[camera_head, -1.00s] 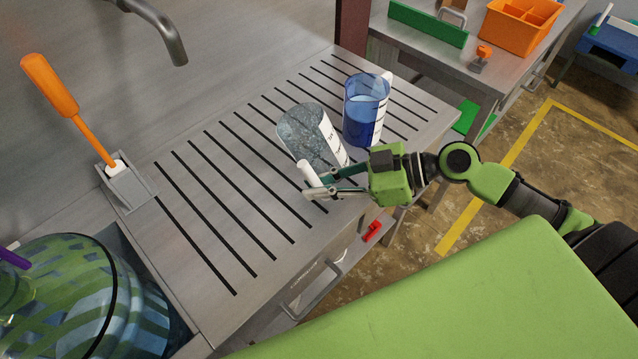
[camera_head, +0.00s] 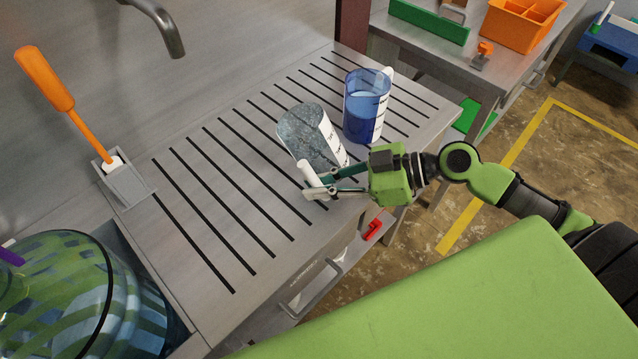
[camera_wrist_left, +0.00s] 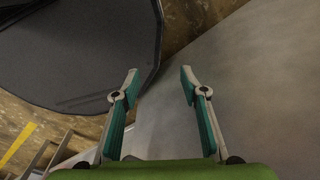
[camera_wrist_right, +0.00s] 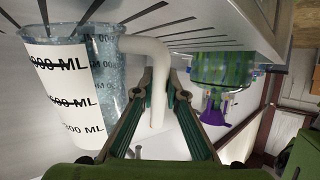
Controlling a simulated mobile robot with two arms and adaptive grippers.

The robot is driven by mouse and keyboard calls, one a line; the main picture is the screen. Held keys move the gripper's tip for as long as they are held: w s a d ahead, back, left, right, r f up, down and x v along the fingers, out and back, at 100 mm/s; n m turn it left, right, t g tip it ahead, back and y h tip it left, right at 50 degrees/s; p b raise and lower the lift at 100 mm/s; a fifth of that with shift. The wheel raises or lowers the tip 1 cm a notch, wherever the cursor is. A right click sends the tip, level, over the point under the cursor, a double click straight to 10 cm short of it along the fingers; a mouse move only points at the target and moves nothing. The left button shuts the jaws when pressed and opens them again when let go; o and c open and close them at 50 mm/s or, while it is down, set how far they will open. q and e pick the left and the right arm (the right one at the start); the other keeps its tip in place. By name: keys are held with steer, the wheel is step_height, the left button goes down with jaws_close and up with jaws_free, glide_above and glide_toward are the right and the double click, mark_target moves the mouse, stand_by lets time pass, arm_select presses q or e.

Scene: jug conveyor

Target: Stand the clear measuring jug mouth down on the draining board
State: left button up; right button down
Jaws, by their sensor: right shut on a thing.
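The clear measuring jug (camera_head: 308,135), speckled with a white label, is over the front right part of the slotted draining board (camera_head: 205,215). It leans a little in the head view, its closed base up and its mouth down. In the right wrist view the jug (camera_wrist_right: 75,90) shows its wider mouth end toward the slots; I cannot tell if the rim touches. My right gripper (camera_head: 318,190) is shut on its white handle (camera_wrist_right: 152,70). My left gripper (camera_wrist_left: 158,82) is open and empty, away from the board, seen only in the left wrist view.
A blue jug (camera_head: 362,112) stands close behind and right of the clear jug. An orange brush (camera_head: 50,85) stands in a grey holder at the board's left. A green patterned vessel (camera_head: 70,300) is in the sink. The board's left and middle are clear.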

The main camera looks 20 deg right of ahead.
steer(key=c, duration=2)
jaws_free()
steer(key=shift+o, duration=0.2)
steer(key=v, duration=1.2)
